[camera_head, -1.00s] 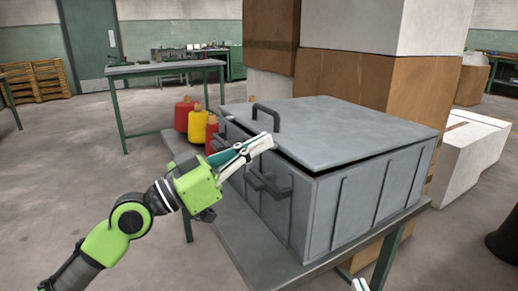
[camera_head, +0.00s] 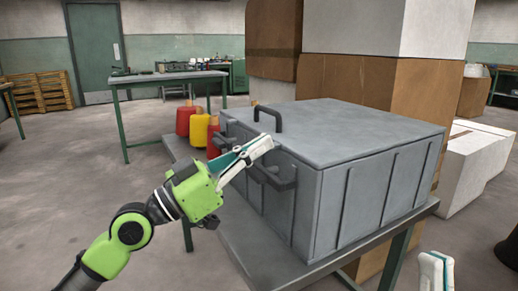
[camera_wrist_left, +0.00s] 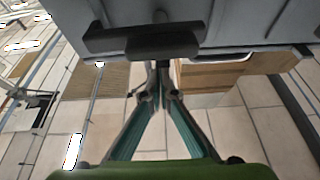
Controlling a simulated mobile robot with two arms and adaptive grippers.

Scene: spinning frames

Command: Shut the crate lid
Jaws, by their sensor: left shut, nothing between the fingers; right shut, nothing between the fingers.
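The grey crate (camera_head: 375,195) stands on a table. Its lid (camera_head: 345,130), with a dark handle (camera_head: 268,117) on top, lies flat on the crate, with no gap showing along the visible edges. My left gripper (camera_head: 268,142) is shut and empty at the crate's front, by the lid's front edge; I cannot tell whether it touches. In the left wrist view its fingers (camera_wrist_left: 162,75) point at a dark front handle or latch (camera_wrist_left: 150,38) of the crate. My right gripper (camera_head: 436,262) is shut and empty at the lower right, apart from the crate.
Red and yellow containers (camera_head: 199,130) stand beside the crate on the left. The grey table (camera_head: 245,245) has a bare strip in front. Cardboard boxes (camera_head: 345,75) rise behind the crate, and a white box (camera_head: 475,165) is to the right. Floor at the left is open.

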